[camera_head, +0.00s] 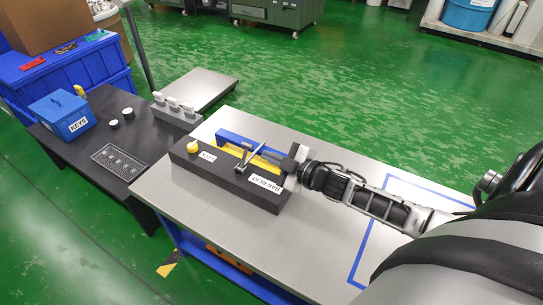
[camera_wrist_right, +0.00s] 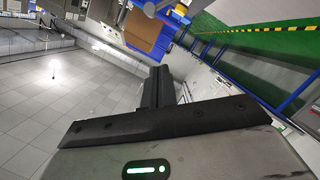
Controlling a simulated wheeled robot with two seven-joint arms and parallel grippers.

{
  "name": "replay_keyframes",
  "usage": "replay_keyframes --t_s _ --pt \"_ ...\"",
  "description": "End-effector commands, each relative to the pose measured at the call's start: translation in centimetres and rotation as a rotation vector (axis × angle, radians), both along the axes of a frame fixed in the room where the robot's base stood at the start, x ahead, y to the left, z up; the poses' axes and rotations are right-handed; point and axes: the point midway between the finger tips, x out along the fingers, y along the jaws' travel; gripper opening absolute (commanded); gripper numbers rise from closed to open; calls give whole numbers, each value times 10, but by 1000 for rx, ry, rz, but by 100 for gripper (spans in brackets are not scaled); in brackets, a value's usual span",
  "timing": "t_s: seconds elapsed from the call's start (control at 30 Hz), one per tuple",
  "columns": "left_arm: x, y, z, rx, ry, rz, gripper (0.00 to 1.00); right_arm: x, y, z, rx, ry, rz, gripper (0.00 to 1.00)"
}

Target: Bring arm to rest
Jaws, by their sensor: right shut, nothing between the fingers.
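My right arm comes in from the right over the grey-topped table (camera_head: 320,240). Its gripper (camera_head: 272,155) is at the right end of a black block (camera_head: 222,181) labelled BAR REST, low beside or over it. I cannot tell whether they touch. In the right wrist view the two dark fingers (camera_wrist_right: 157,90) are together with nothing between them. A thin metal holder (camera_head: 247,160) stands on the block, close to the fingertips. My left gripper is not in view.
A yellow knob (camera_head: 193,147) sits at the block's left end, and a blue bar (camera_head: 232,138) lies behind it. A dark side table (camera_head: 135,120) holds a blue box labelled KEYS (camera_head: 62,115) and a grey rack (camera_head: 176,113).

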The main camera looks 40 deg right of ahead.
Motion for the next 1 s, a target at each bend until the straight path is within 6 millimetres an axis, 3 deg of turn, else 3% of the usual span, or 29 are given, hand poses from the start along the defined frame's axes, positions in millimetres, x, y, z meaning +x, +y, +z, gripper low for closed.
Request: replay_keyframes --t_s 0.4,0.53,0.67,0.8,0.9,1.0 --pt "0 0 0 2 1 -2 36 0 0 0 2 1 -1 0" --pt "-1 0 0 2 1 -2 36 -14 20 -11 55 39 -14 0" --pt "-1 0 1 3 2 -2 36 -57 73 -31 214 160 -71 0" --pt "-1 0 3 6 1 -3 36 -117 131 -39 420 343 -162 0" --pt "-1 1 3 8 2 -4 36 -154 161 -35 543 465 -221 0" --pt "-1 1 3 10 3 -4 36 -178 177 -28 625 547 -260 0"
